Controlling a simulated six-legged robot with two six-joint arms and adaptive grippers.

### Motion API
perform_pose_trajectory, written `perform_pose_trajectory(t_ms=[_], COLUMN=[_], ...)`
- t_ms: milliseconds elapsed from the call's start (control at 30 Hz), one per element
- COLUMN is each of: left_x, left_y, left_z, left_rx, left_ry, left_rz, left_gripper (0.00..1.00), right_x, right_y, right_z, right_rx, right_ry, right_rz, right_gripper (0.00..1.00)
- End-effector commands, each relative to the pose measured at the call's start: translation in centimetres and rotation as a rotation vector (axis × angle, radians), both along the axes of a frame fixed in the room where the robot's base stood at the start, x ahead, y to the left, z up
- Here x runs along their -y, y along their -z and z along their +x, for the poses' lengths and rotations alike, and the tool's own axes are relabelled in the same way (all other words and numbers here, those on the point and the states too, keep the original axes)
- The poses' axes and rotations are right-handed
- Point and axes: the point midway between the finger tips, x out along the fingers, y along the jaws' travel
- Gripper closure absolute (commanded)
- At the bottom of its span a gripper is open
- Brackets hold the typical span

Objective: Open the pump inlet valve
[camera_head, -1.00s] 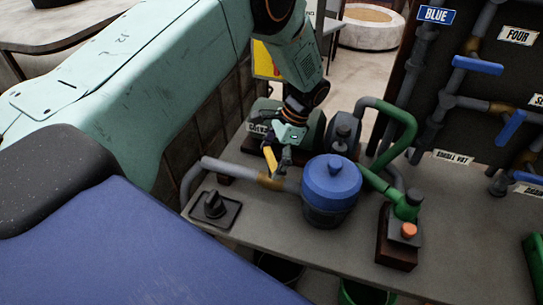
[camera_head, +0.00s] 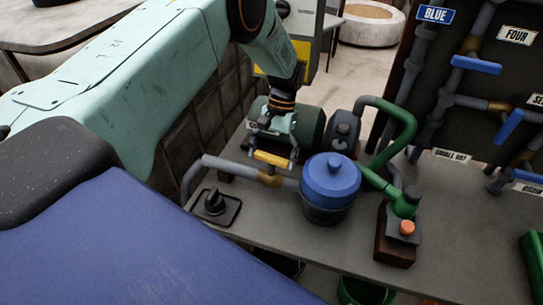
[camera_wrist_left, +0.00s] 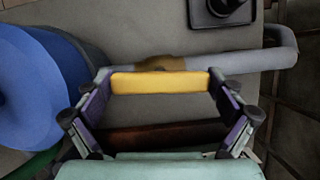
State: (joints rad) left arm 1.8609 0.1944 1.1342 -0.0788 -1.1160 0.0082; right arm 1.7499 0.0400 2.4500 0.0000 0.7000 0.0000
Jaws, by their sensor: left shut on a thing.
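The inlet valve's yellow handle (camera_head: 273,158) sits over a brass valve body (camera_head: 270,180) in the grey pipe (camera_head: 232,169), left of the blue-lidded pump strainer pot (camera_head: 331,180). The handle lies roughly along the pipe. My left gripper (camera_head: 271,160) is shut on the handle, with one finger at each end. In the left wrist view the yellow handle (camera_wrist_left: 160,82) spans between the fingertips, with the grey pipe (camera_wrist_left: 225,63) running just beyond it. My right gripper is in neither view.
A dark green motor (camera_head: 300,122) stands just behind the gripper. A black knob on a plate (camera_head: 215,205) is at the bench's front left. A box with an orange button (camera_head: 407,227) is at right. A panel of pipes with blue handles (camera_head: 478,64) stands at far right.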

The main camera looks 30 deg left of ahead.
Motion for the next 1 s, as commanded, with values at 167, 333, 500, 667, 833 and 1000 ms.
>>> perform_pose_trajectory(t_ms=[167,333,500,667,833,1000], left_x=[-0.02,0.01,0.02,0.02,0.02,0.0], left_y=[0.05,0.07,0.08,0.09,0.09,0.06], left_z=[-0.03,-0.04,-0.04,-0.05,-0.05,-0.04], left_rx=[0.0,0.0,0.0,-0.001,-0.001,-0.001], left_ry=[-0.07,-0.106,-0.119,-0.12,-0.121,-0.119], left_rz=[0.0,0.0,0.0,0.0,0.0,-0.001], left_gripper=[0.37,0.37,0.37,0.37,0.05,0.0], right_x=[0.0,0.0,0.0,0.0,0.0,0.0], right_y=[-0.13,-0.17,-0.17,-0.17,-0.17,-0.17], right_z=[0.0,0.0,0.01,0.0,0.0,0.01], right_rx=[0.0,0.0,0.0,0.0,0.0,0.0], right_ry=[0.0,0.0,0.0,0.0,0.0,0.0], right_rz=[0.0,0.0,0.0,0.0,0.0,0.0], right_gripper=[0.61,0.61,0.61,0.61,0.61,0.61])
